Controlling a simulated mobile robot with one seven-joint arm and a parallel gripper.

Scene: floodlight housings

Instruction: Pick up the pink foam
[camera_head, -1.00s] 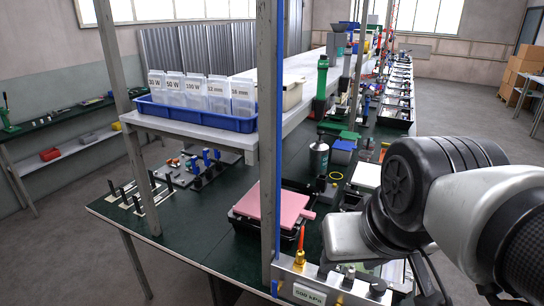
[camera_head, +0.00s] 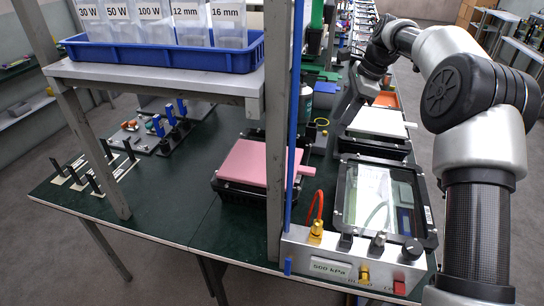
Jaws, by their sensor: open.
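The pink foam (camera_head: 246,162) is a flat pink slab lying on top of a black housing (camera_head: 230,190) on the dark green bench. A grey upright post crosses in front of its right part, and a small pink end shows to the right of the post. My gripper (camera_head: 343,112) is beyond and to the right of the foam, apart from it, over the far part of the bench. It looks small and is partly hard to make out against the clutter. It is open, and I see nothing held in it.
The grey post (camera_head: 279,120) and blue tube stand in front of the foam. A shelf with a blue bin (camera_head: 160,55) overhangs on the left. A pressure box (camera_head: 350,262) and a glass-fronted housing (camera_head: 385,200) stand to the right.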

